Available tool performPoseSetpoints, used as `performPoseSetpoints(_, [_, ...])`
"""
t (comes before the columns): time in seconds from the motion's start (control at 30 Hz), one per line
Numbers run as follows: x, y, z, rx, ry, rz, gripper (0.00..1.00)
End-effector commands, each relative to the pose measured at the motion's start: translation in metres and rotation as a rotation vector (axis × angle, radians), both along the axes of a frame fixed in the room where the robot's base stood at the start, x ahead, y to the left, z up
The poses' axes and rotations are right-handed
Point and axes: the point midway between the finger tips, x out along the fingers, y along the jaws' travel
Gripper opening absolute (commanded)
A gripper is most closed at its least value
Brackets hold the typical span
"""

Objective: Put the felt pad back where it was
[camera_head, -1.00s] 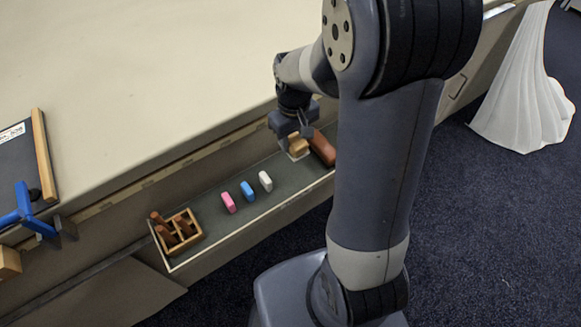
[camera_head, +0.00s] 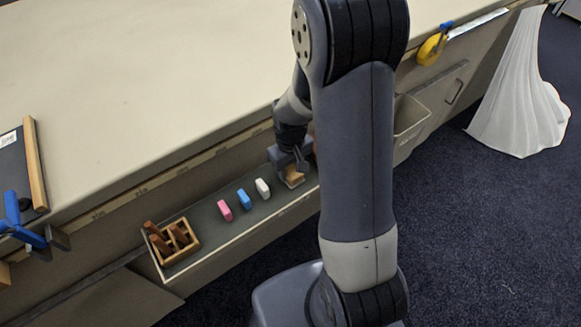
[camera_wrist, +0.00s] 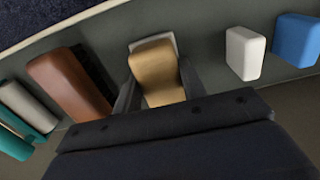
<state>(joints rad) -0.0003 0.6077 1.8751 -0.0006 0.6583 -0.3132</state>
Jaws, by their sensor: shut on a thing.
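My gripper (camera_head: 291,162) is shut on a tan block with a pale grey layer on one face, which I take to be the felt pad (camera_head: 293,179). In the wrist view, the felt pad (camera_wrist: 158,72) sits between the two fingers of my gripper (camera_wrist: 158,88). The pad is at the right part of the long narrow tray (camera_head: 235,237), low over its dark floor. I cannot tell if it touches the floor. In the wrist view it lies between a brown block (camera_wrist: 70,82) and a white block (camera_wrist: 244,53).
Blue (camera_head: 246,196) and pink (camera_head: 225,210) blocks stand in the tray, left of the white one. A wooden divided box (camera_head: 171,241) fills its left end. Teal and white rolls (camera_wrist: 25,108) lie beyond the brown block. The tabletop (camera_head: 150,90) rises behind the tray.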

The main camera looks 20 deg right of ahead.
Motion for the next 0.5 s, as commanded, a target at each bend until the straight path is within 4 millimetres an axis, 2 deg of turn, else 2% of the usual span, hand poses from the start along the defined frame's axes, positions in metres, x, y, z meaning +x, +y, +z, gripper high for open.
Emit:
performPoseSetpoints(0.1, [0.0001,0.0000,-0.0042,0.000,0.000,0.000,0.11])
performPoseSetpoints(0.13, [0.0001,0.0000,-0.0041,0.000,0.000,0.000,0.40])
performPoseSetpoints(0.4, [-0.0001,0.0001,-0.0031,0.000,0.001,0.000,0.61])
performPoseSetpoints(0.5, [0.0000,0.0001,-0.0030,0.000,0.001,0.000,0.61])
